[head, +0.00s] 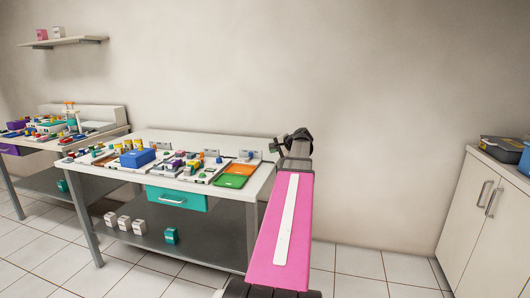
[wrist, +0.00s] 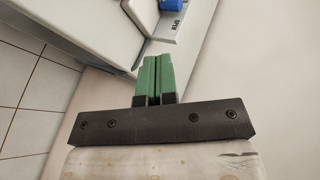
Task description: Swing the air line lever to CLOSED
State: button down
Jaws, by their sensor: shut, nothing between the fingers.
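My gripper (wrist: 158,76) has green fingers. They are pressed together with nothing between them, above a pale surface in the wrist view. Ahead of it, at the top edge, is a grey plate lettered OPEN (wrist: 178,27). A blue part (wrist: 172,5) stands on or beside this plate and is cut off by the picture edge. It may belong to the air line lever; I cannot tell its position. The fingers are apart from it. In the head view my dark wrist is beyond the table's right end, and I cannot make out the lever among the small items.
The white table (head: 258,183) holds a blue box (head: 138,158), an orange tray (head: 240,169), a green tray (head: 229,181) and many small coloured parts. A teal drawer (head: 177,198) is below. A cabinet (head: 470,215) stands at right. Floor between table and cabinet is clear.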

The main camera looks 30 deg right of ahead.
send_near(252, 154)
jog(key=f, duration=0.1)
jog(key=w+f, duration=0.2)
jog(key=f, duration=0.1)
jog(key=shift+w+a, duration=0.2)
jog(key=shift+a, duration=0.2)
jog(key=shift+w+a+r, duration=0.1)
jog(key=shift+w+a, duration=0.05)
jog(key=shift+w, duration=0.4)
jog(key=shift+w+a+r, duration=0.1)
jog(key=shift+w+a, duration=0.05)
jog(key=shift+w, duration=0.35)
jog(key=shift+w+a, duration=0.25)
jog(key=shift+w, duration=0.35)
jog(key=shift+w+d+n+g+y, duration=0.3)
jog(key=shift+w+n+y, duration=0.25)
jog(key=shift+n+y, duration=0.3)
jog(key=shift+w+a+n+g+y, duration=0.15)
jog(key=shift+n+g+y, duration=0.45)
jog(key=shift+n+y, duration=0.45)
jog(key=shift+n, duration=0.4)
jog(key=shift+a, duration=0.1)
